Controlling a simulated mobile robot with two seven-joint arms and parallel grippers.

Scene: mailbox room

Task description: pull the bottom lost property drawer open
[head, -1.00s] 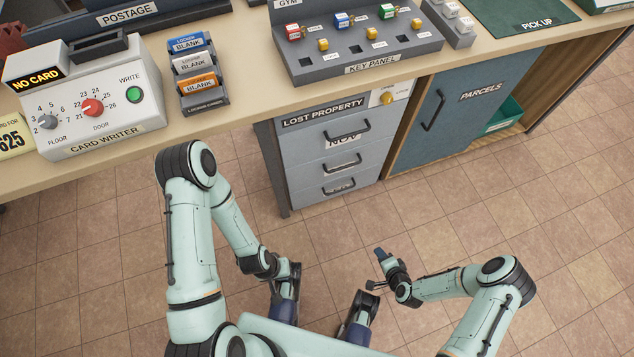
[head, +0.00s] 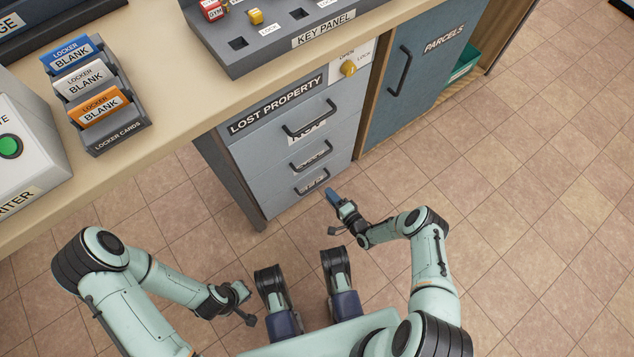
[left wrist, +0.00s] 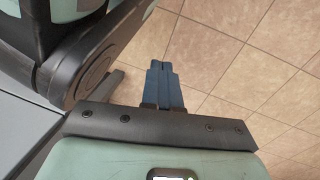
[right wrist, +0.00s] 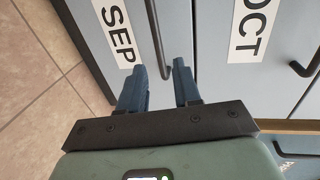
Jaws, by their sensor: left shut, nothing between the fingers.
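The lost property unit (head: 277,105) has three grey drawers with dark bar handles, all shut. The bottom drawer (head: 312,190) carries a handle (head: 312,182) and a label that reads SEP in the right wrist view (right wrist: 118,35). My right gripper (head: 332,194) is just in front of and right of that handle. In the right wrist view its blue fingers (right wrist: 159,67) are apart, with the handle's end showing between and just beyond them. Contact cannot be told. My left gripper (left wrist: 163,70) is shut and empty over the floor, away from the drawers.
The counter (head: 180,110) overhangs the drawers, with a key panel (head: 290,40) and locker cards (head: 95,95) on it. A yellow knob (head: 348,68) sits beside the top drawer. The blue parcels door (head: 425,70) is at right. Tiled floor is clear at right.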

